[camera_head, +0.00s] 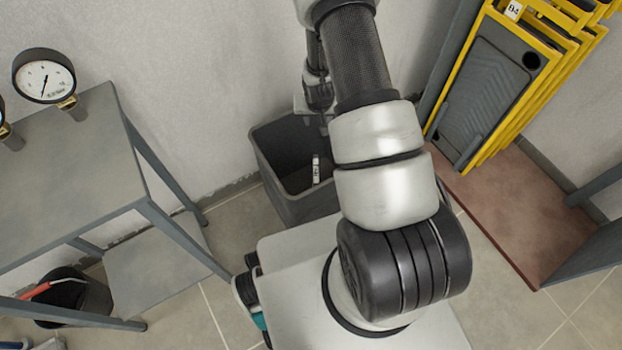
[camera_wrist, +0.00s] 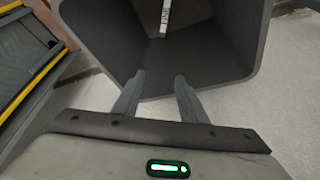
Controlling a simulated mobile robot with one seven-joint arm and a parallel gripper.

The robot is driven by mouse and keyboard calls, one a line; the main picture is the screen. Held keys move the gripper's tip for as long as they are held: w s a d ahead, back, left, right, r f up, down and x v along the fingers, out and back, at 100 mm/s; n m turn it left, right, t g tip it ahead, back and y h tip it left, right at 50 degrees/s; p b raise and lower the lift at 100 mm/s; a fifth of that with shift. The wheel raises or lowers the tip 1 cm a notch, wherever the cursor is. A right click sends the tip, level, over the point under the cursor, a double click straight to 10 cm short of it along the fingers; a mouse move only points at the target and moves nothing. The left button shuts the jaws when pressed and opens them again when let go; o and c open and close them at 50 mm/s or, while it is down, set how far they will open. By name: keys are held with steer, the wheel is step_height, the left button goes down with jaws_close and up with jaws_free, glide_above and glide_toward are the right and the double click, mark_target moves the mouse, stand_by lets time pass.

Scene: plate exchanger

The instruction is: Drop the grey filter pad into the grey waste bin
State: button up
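The grey waste bin (camera_head: 265,165) stands on the floor against the wall, its open top facing up. In the wrist view its dark inside and rim (camera_wrist: 262,40) fill the upper middle. My gripper (camera_wrist: 160,82) is over the bin's near rim, its two fingers apart with nothing seen between them. In the head view my arm hides part of the bin and most of the gripper. A narrow white strip with dark lettering (camera_head: 316,170) shows inside the bin, and also in the wrist view (camera_wrist: 165,17). No grey filter pad is clearly recognisable; I cannot tell whether the strip belongs to it.
A grey metal table (camera_head: 70,165) with a pressure gauge (camera_head: 44,76) stands at left. A dark bucket (camera_head: 75,300) sits beneath it. Yellow-framed plates (camera_head: 490,90) stand at right above a reddish-brown base (camera_head: 520,215). Tiled floor shows between table and bin.

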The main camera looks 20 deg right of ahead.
steer(key=p+v, duration=0.4)
steer(key=v, duration=1.3)
steer(key=shift+r+p, duration=0.2)
steer(key=shift+p, duration=0.2)
steer(key=shift+s, duration=0.1)
steer(key=s+a+r+n, duration=0.1)
steer(key=s+a+r, duration=0.1)
steer(key=r, duration=0.7)
steer(key=s+a+r, duration=0.1)
steer(key=a+r, duration=0.2)
steer(key=r, duration=0.6)
steer(key=s+a+r+n+t+y, duration=0.1)
steer(key=s+a+r+n+t, duration=0.2)
steer(key=s+r, duration=1.2)
step_height(320, 180, up, 21)
steer(key=s+g+p, duration=0.1)
steer(key=p, duration=2.1)
steer(key=shift+s+a+g+p, duration=0.3)
steer(key=shift+s, duration=0.05)
steer(key=shift+r+p, duration=0.3)
steer(key=shift+r, duration=0.15)
steer(key=shift+c, duration=0.9)
steer(key=shift+f, duration=0.1)
